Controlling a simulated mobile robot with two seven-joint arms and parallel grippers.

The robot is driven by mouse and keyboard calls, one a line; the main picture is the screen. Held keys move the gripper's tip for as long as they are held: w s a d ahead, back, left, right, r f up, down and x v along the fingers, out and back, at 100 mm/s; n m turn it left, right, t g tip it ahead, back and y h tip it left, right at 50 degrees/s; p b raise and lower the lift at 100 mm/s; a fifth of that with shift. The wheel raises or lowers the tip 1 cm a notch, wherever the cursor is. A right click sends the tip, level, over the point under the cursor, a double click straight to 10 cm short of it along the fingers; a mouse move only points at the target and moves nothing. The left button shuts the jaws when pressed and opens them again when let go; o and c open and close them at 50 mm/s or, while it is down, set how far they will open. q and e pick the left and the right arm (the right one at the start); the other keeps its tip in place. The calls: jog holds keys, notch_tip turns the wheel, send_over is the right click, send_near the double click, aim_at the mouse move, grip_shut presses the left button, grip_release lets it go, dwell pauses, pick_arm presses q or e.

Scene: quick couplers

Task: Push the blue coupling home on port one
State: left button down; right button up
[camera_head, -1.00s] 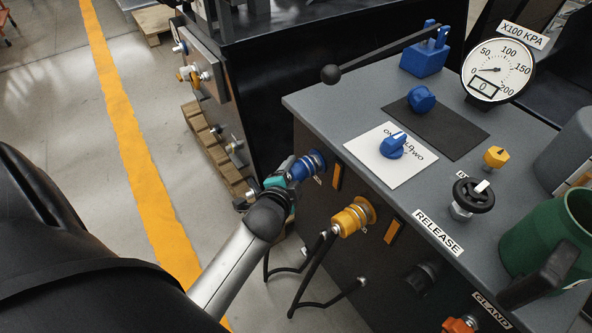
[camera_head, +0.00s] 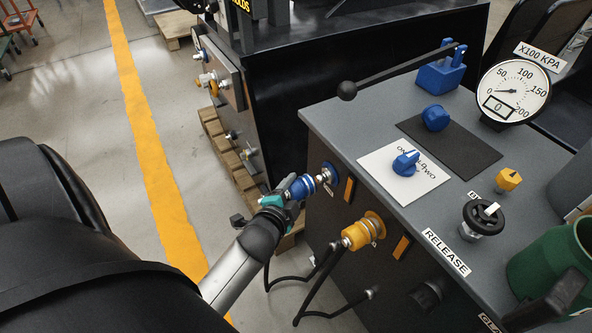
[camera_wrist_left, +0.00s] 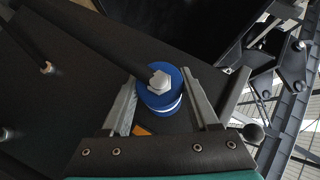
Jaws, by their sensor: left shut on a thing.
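The blue coupling (camera_head: 302,187), with pale bands, is in front of port one's blue ring (camera_head: 331,172) on the front panel of the grey-topped bench. A silver stub (camera_head: 323,177) shows between them; I cannot tell whether the coupling touches it. My left gripper (camera_head: 289,193) is shut on the coupling from the left. In the left wrist view the coupling's blue round body (camera_wrist_left: 173,103) with a silver hex end shows between the two fingers (camera_wrist_left: 160,104). My right gripper is in neither current view.
A yellow coupling (camera_head: 358,236) with black hoses is right of and below the blue one. The bench top (camera_head: 345,122) carries blue knobs, a pressure gauge (camera_head: 513,90), a black release knob (camera_head: 484,218) and a green jug (camera_head: 550,265). A pallet (camera_head: 232,160) stands behind.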

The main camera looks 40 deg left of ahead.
pick_arm(q)
jog(key=shift+r, duration=0.1)
jog(key=s, duration=0.1)
jog(key=s+a+p, duration=0.1)
jog(key=s, duration=0.1)
jog(key=shift+s+a+p, duration=0.25)
jog(key=shift+s+p, duration=0.1)
dwell(0.8)
